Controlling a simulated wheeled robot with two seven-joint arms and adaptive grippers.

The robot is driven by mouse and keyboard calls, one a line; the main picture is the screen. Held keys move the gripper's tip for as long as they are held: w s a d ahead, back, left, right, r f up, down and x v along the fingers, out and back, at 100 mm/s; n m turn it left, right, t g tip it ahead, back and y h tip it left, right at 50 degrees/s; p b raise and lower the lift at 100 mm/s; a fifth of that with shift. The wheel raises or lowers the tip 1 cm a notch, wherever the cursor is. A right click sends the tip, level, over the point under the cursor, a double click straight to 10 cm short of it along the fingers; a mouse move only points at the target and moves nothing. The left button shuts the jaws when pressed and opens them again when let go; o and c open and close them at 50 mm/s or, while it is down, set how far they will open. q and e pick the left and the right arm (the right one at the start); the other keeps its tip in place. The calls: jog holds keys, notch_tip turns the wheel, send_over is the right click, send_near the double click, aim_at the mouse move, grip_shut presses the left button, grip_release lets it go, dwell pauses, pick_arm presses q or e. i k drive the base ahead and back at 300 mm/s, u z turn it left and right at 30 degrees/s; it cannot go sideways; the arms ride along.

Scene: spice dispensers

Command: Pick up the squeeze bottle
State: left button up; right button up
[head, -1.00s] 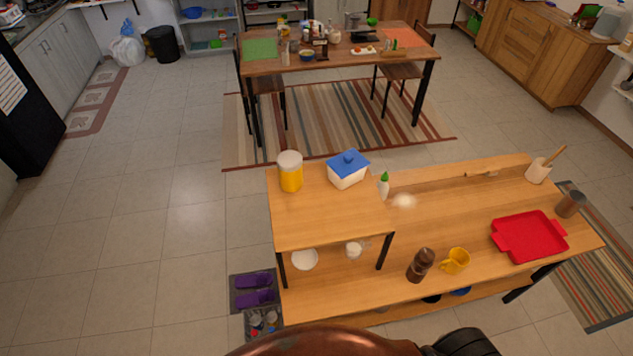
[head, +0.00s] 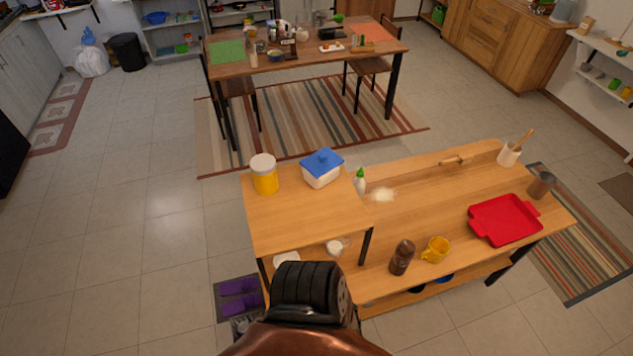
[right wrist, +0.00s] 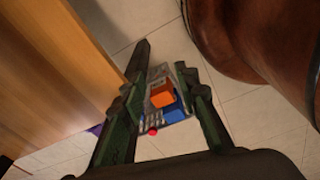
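The squeeze bottle (head: 360,181), white with a green tip, stands upright on the wooden table beside the raised shelf section, just right of the white container with a blue lid. The bottle is not in the right wrist view. My left gripper is not in view.
The blue-lidded container (head: 322,169) and yellow jar (head: 264,175) stand on the raised section. A pepper mill (head: 401,258), yellow mug (head: 436,250) and red tray (head: 503,219) are on the lower tabletop.

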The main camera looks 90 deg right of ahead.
aim_at(359, 183)
jog(key=u, duration=0.05)
jog(key=k, duration=1.95)
jog(key=z, duration=1.45)
jog(key=i, duration=0.3)
jog(key=u, duration=0.05)
